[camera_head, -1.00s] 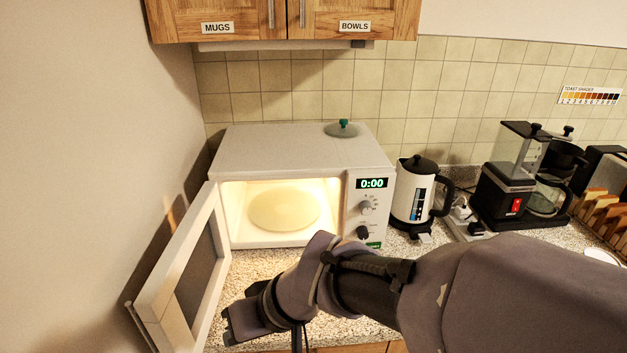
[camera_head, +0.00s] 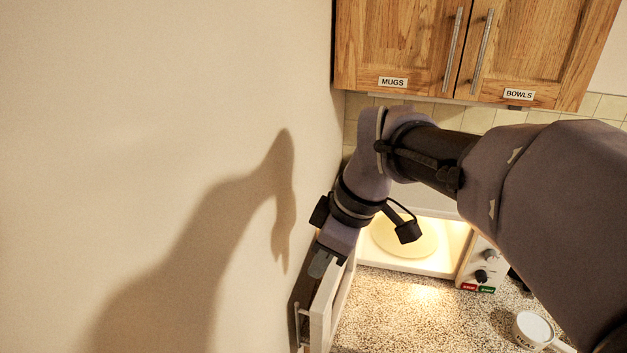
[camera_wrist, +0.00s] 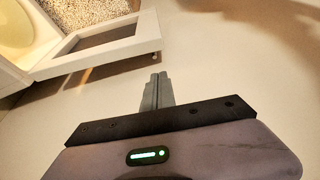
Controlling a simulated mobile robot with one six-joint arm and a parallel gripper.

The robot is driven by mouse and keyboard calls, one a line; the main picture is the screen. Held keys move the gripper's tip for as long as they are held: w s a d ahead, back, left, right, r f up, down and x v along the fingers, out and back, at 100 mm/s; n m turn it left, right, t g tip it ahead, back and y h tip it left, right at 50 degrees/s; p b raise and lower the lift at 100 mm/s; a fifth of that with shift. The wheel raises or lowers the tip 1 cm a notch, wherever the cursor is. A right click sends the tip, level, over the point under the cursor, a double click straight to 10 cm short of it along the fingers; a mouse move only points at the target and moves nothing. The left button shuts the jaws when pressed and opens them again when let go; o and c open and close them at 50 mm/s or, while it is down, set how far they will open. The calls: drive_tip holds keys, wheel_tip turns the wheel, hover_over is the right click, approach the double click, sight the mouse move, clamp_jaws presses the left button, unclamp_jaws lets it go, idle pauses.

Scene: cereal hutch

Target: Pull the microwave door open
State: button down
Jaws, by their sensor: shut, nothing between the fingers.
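The white microwave (camera_head: 465,255) stands on the counter with its lit inside and round plate (camera_head: 405,240) showing. My arm hides much of its top and front. Its door (camera_head: 335,305) stands wide open at the left, close to the wall, with the bar handle (camera_head: 302,325) on its wall side. My gripper (camera_head: 322,264) is shut and empty, pointing down near the upper edge of the door; contact cannot be told. In the wrist view the gripper (camera_wrist: 157,78) is shut, with the open door (camera_wrist: 95,48) ahead and to the left, apart from the fingertips.
A plain wall (camera_head: 150,150) rises close on the left, with my arm's shadow on it. Wooden cupboards (camera_head: 400,45) hang above.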

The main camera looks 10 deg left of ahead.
sight(330, 283)
drive_tip(key=d+b+x, duration=0.1)
drive_tip(key=b+x, duration=0.2)
drive_tip(key=x, duration=0.6)
drive_tip(key=shift+f, duration=0.6)
drive_tip(key=shift+w+a, duration=0.1)
